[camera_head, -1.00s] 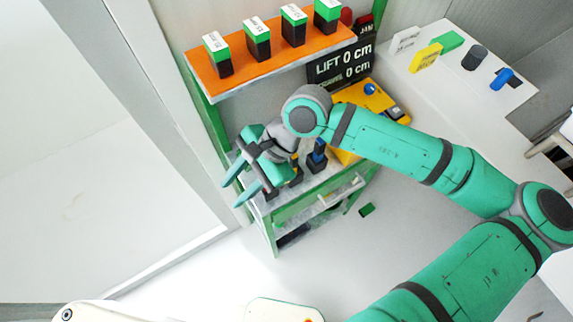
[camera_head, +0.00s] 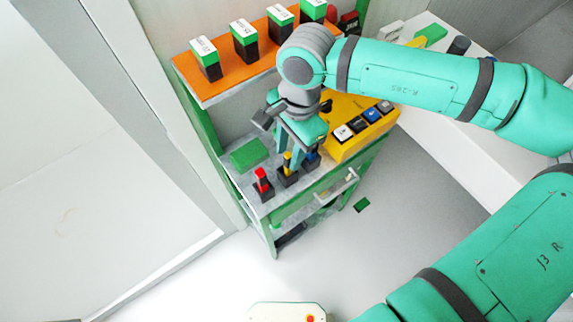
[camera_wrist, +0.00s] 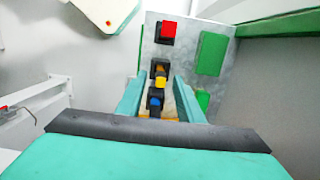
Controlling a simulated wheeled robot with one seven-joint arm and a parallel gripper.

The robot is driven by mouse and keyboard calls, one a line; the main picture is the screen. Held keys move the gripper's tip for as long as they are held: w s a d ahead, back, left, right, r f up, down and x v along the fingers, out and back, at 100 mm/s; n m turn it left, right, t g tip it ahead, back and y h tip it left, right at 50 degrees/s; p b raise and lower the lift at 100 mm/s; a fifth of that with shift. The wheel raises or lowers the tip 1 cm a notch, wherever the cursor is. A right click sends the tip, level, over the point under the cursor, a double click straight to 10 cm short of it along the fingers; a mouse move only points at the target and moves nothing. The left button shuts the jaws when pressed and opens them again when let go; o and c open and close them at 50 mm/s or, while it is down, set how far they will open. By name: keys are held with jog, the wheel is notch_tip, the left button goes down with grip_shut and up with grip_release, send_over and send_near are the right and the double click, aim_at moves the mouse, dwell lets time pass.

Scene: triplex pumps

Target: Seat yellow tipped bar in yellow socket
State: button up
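The yellow tipped bar (camera_head: 287,160) stands upright over a dark socket (camera_head: 288,179) on the grey cart top, between the red and blue tipped bars. How deep it sits, I cannot tell. In the wrist view its yellow tip (camera_wrist: 160,82) shows between my two fingers, with a gap on each side. My gripper (camera_head: 291,162) points down at it from above; it also shows in the wrist view (camera_wrist: 159,84) with its fingers apart. The red tipped bar (camera_head: 262,178) stands in its dark socket nearer the front left. The blue tipped bar (camera_head: 313,153) is partly hidden behind a finger.
A green block (camera_head: 248,154) lies on the cart top behind the bars. A yellow box with several buttons (camera_head: 362,128) stands to the right. An orange shelf (camera_head: 212,88) with several green-and-black blocks overhangs the back.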

aim_at(285, 170)
jog(key=shift+s+a+f, duration=0.1)
jog(key=shift+a+f, duration=0.05)
jog(key=shift+f, duration=1.2)
jog(key=shift+s+a+f, duration=0.1)
jog(key=shift+a+f, duration=0.05)
jog(key=shift+f, duration=1.15)
grip_shut()
